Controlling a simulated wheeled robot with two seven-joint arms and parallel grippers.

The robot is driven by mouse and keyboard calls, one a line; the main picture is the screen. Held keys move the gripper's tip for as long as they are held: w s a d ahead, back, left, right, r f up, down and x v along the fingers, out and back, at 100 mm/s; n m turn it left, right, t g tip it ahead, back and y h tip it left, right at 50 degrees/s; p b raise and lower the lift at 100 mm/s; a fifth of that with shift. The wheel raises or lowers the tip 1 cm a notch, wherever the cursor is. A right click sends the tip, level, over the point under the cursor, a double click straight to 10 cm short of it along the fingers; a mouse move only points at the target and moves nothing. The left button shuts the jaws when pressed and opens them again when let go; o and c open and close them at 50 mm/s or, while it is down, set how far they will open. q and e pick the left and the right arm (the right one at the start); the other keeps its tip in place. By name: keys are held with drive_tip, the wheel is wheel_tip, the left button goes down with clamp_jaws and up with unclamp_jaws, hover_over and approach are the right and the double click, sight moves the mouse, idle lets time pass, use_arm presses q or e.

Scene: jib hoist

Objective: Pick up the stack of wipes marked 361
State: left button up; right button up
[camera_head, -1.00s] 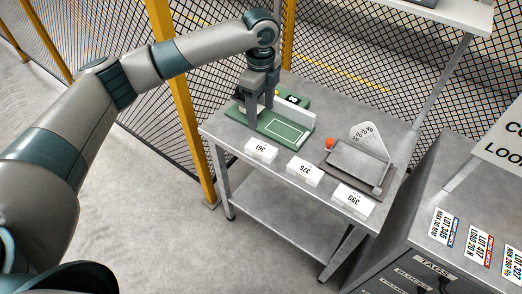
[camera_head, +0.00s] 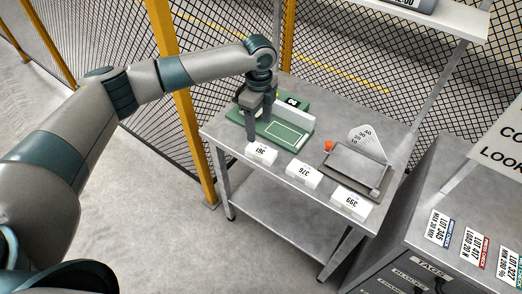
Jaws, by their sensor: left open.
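The stack of wipes marked 361 (camera_head: 261,155) is a small white block with a dark printed label. It lies on the grey metal table (camera_head: 318,212) near its front left edge. My left gripper (camera_head: 259,130) is open and points down just behind the stack, over the near left part of the green board. One finger comes down close to the stack's back left side. I cannot tell whether it touches. Similar white stacks marked 376 (camera_head: 303,173) and 399 (camera_head: 350,201) lie in a row to the right. My right gripper is not in view.
A green board with a white outline (camera_head: 285,134) lies behind the stack. A grey tray-like device (camera_head: 355,166) with a white scale plate (camera_head: 366,139) and an orange knob (camera_head: 328,146) stands to the right. A yellow post (camera_head: 187,115) and mesh fence stand at the left.

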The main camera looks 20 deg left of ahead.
use_arm(q)
drive_tip(key=p, duration=0.2)
hover_over(261, 150)
drive_tip(key=f, duration=0.5)
drive_tip(key=shift+a+f, duration=0.15)
drive_tip(key=shift+a, duration=0.1)
drive_tip(key=shift+f, duration=0.45)
drive_tip(key=shift+d+f+p, duration=0.15)
drive_tip(key=shift+f+p, duration=0.2)
drive_tip(key=shift+f, duration=0.1)
wheel_tip(261, 150, down, 3)
drive_tip(key=shift+s+d+f+p, duration=0.1)
drive_tip(key=shift+d+p, duration=0.05)
drive_tip(key=shift+p, duration=0.65)
drive_tip(key=shift+f, duration=0.55)
drive_tip(key=c, duration=1.2)
